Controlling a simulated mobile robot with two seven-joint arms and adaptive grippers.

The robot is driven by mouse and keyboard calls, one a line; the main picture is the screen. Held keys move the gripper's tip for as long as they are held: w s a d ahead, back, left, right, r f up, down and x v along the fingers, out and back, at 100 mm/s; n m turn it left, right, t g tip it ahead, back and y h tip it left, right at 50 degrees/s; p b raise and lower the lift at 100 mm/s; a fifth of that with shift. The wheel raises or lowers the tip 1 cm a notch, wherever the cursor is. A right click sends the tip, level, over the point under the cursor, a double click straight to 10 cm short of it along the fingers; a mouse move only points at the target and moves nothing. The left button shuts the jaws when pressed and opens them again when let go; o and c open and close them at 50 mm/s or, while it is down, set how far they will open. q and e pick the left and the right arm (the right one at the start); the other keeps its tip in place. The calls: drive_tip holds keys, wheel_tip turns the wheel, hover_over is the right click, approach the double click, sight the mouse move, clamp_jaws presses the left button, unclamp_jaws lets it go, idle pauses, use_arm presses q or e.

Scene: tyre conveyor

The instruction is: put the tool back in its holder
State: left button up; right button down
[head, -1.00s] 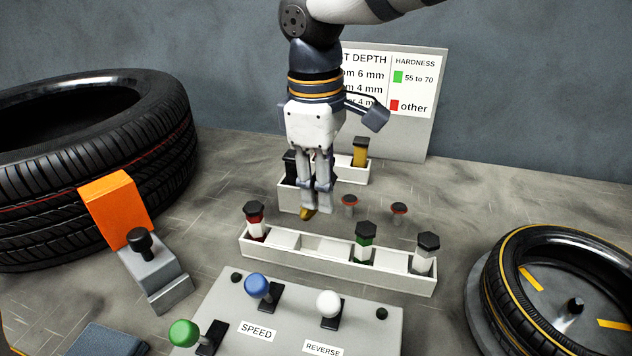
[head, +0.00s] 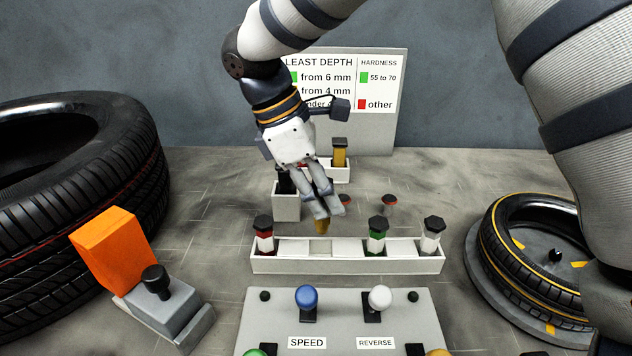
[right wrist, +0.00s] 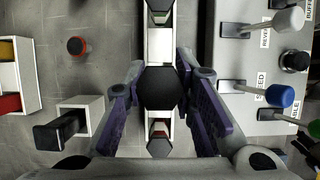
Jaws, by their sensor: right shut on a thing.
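My right gripper (head: 328,208) points down, tilted, and is shut on a tool. The tool's brass-coloured tip (head: 322,227) shows below the fingers in the head view. Its black six-sided top (right wrist: 160,88) lies between the fingers in the right wrist view. The tip appears just behind and above the white rack (head: 350,264), between the red tool (head: 265,241) and the green tool (head: 377,240); its exact height is unclear. A white tool (head: 432,240) stands in the rack's right end. My left gripper is out of view.
A box with a black piece (right wrist: 62,130) and a box with a yellow piece (head: 340,155) stand behind. A lever panel (head: 345,330) lies in front.

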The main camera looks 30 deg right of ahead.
sight(321, 224)
drive_tip(key=shift+f+b, duration=0.3)
drive_tip(key=shift+f, duration=3.1)
drive_tip(key=c, duration=1.2)
unclamp_jaws()
drive_tip(key=shift+c, duration=0.2)
drive_tip(key=shift+w+a+r, duration=0.1)
